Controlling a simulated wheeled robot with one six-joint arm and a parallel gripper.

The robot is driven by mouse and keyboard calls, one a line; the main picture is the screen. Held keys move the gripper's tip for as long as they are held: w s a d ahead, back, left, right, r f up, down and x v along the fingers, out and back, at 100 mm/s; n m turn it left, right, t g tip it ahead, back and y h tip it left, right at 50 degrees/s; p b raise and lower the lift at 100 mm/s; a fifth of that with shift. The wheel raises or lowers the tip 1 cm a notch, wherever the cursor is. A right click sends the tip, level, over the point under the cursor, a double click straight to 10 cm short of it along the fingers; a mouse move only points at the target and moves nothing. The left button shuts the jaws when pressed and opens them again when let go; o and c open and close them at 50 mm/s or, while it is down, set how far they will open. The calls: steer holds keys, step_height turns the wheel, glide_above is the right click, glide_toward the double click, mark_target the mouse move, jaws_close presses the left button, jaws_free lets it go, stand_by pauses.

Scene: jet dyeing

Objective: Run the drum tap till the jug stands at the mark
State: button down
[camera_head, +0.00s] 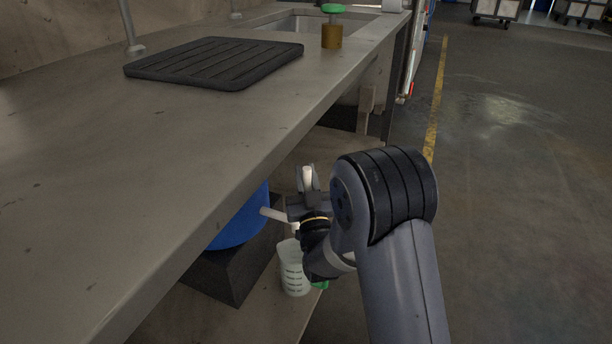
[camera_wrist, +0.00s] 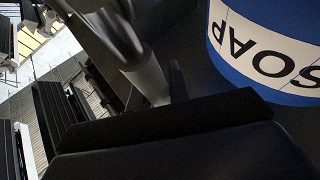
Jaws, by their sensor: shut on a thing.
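The blue drum (camera_head: 240,222) lies under the counter, partly hidden by the counter edge. Its side with a white SOAP label shows in the wrist view (camera_wrist: 270,45). A pale tap (camera_head: 272,213) sticks out from the drum to the right. My gripper (camera_head: 308,184) is at the tap's outer end, shut on a pale upright piece that looks like the tap's handle. The jug (camera_head: 293,270), whitish with dark marks on its side, stands below the tap, its right side partly hidden by my wrist. Its liquid level and any flow cannot be made out.
A dark stand (camera_head: 225,275) is under the drum. The counter (camera_head: 130,170) overhangs the drum and carries a black ribbed mat (camera_head: 215,62) and a brass piece with a green top (camera_head: 332,36). Something green (camera_head: 320,285) is beside the jug. Open floor is to the right.

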steer(key=c, duration=1.3)
jaws_free()
steer(key=p+v, duration=0.1)
steer(key=v, duration=1)
steer(key=shift+w+r, duration=0.1)
steer(key=shift+w, duration=0.05)
steer(key=b+x, duration=0.1)
steer(key=x, duration=0.9)
steer(key=shift+w+a+r, duration=0.1)
steer(key=shift+w, duration=0.25)
